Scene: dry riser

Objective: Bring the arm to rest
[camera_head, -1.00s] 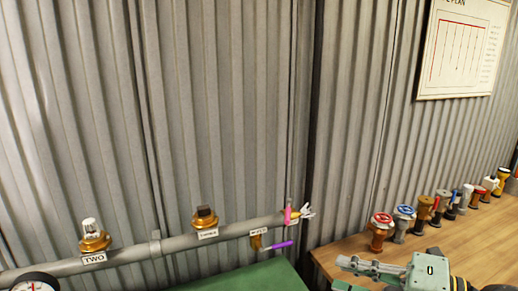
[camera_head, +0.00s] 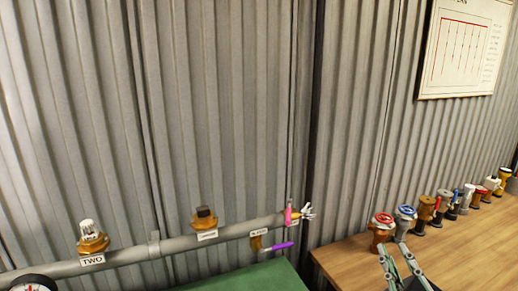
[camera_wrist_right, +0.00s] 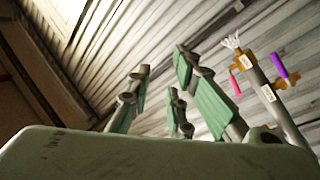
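My right gripper (camera_head: 393,250) shows at the bottom right of the head view, at the front of the wooden bench, with its fingers pointing up. Its green-padded fingers (camera_wrist_right: 168,95) stand apart in the right wrist view, with nothing between them. The gripper looks open and empty. It appears in front of the row of valves in the picture and holds none of them. My left gripper is in neither view.
A grey pipe (camera_head: 130,256) with brass fittings and labels runs along the corrugated wall. Its end has a pink handle (camera_head: 288,215) and a purple handle (camera_head: 283,245). Several valves, including a red-topped one (camera_head: 382,225), line the bench (camera_head: 345,262). A green surface (camera_head: 250,277) is left of it.

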